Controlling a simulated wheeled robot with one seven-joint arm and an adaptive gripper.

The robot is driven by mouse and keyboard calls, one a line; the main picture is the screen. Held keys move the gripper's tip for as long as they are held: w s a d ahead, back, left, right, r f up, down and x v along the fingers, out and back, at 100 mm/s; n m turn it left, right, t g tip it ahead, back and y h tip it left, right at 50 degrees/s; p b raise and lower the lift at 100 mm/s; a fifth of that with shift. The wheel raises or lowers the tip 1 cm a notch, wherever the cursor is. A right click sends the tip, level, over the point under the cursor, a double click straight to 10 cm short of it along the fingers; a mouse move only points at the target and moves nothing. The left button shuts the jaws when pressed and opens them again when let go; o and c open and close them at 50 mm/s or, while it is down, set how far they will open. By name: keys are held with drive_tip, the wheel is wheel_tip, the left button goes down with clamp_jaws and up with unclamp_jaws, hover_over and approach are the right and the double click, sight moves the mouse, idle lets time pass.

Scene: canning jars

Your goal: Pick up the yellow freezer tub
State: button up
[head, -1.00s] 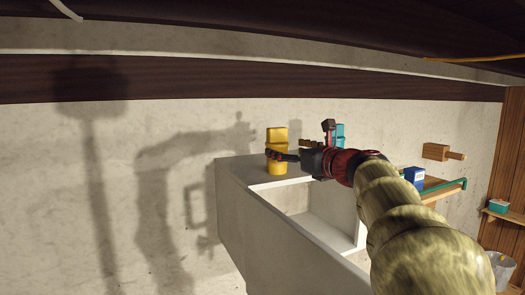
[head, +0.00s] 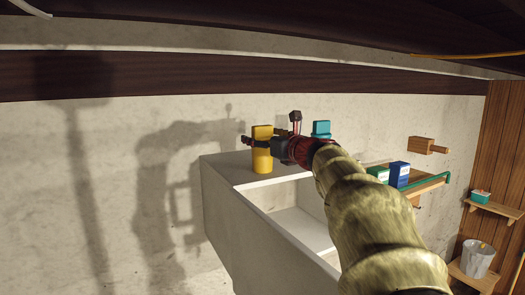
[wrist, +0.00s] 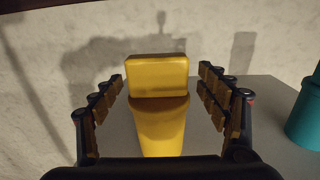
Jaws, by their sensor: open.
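The yellow freezer tub (head: 262,160) stands upright on the top of a grey-white cabinet, near its left end. In the wrist view the tub (wrist: 160,120) is centred, with a block-like top above a rounded body. My gripper (head: 250,142) is at the tub's upper part. In the wrist view my gripper (wrist: 162,85) is open, with one finger on each side of the tub and a gap showing on both sides. The tub's lower part is hidden behind the dark gripper body in the wrist view.
A teal container (head: 321,130) stands on the cabinet (head: 232,165) to the right; it also shows at the wrist view's right edge (wrist: 306,118). The wall is close behind. Blue (head: 398,174) and green (head: 378,173) boxes sit on a shelf further right.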

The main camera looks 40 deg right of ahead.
drive_tip(key=shift+s+a+r, duration=0.1)
drive_tip(key=shift+s+a, duration=0.1)
drive_tip(key=shift+s, duration=0.05)
drive_tip(key=shift+c, duration=0.8)
drive_tip(key=shift+w+d, duration=0.15)
drive_tip(key=c, duration=1.1)
